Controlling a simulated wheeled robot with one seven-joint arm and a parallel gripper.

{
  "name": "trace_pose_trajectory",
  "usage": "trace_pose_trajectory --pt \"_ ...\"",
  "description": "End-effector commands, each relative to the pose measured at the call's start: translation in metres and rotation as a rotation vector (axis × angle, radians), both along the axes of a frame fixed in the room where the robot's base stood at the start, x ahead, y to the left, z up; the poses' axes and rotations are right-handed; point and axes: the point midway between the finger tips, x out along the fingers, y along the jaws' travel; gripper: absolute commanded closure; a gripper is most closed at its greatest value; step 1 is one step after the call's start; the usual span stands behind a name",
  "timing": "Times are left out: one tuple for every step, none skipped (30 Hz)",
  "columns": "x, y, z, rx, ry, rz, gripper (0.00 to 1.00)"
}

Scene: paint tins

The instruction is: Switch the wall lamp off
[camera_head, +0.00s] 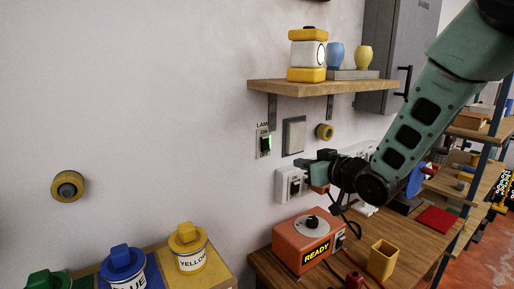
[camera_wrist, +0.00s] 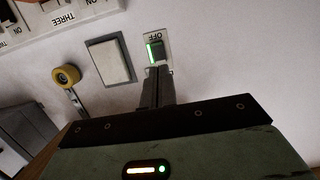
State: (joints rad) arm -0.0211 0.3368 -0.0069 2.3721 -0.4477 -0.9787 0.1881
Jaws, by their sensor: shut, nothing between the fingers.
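The lamp switch (camera_head: 265,143) is a small plate on the white wall below the shelf, marked LAMP and ON, with a green light showing. In the wrist view the lamp switch (camera_wrist: 157,48) appears turned over, with its OFF mark at the top and a lit green strip beside the dark rocker. My gripper (camera_head: 311,163) is shut and empty, to the right of and below the switch in the head view. In the wrist view my gripper's fingertips (camera_wrist: 158,73) point at the switch; whether they touch it I cannot tell.
A blank grey plate (camera_head: 293,136) and a yellow round knob (camera_head: 324,132) are right of the switch. A white socket box (camera_head: 288,184) is below. The wooden shelf (camera_head: 320,88) overhangs the switch. An orange READY box (camera_head: 306,242) stands on the bench.

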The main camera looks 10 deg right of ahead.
Motion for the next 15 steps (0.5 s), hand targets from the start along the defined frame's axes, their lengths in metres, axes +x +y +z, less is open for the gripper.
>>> trace_pose_trajectory --pt "0.0025 -0.0047 0.0027 0.008 -0.018 -0.001 1.0" --pt "0.0034 -0.0063 0.0043 0.013 -0.029 0.0 1.0" --pt "0.0043 -0.0079 0.0058 0.016 -0.039 0.001 1.0" --pt "0.0046 -0.0086 0.0068 0.019 -0.045 0.002 1.0" --pt "0.005 -0.0091 0.0074 0.021 -0.049 0.003 1.0" --pt "0.0051 -0.0095 0.0078 0.021 -0.052 0.003 1.0" --pt "0.0052 -0.0096 0.0079 0.021 -0.053 0.003 1.0" --pt "0.0052 -0.0096 0.0079 0.022 -0.054 0.004 1.0" --pt "0.0052 -0.0093 0.0079 0.021 -0.053 0.004 1.0" --pt "0.0051 -0.0092 0.0078 0.021 -0.053 0.004 1.0" --pt "0.0051 -0.0092 0.0078 0.021 -0.053 0.004 1.0" --pt "0.0051 -0.0091 0.0078 0.021 -0.053 0.004 1.0" --pt "0.0051 -0.0091 0.0078 0.021 -0.053 0.004 1.0" --pt "0.0051 -0.0089 0.0078 0.021 -0.053 0.004 1.0" --pt "0.0054 -0.0087 0.0078 0.021 -0.052 0.004 1.0"
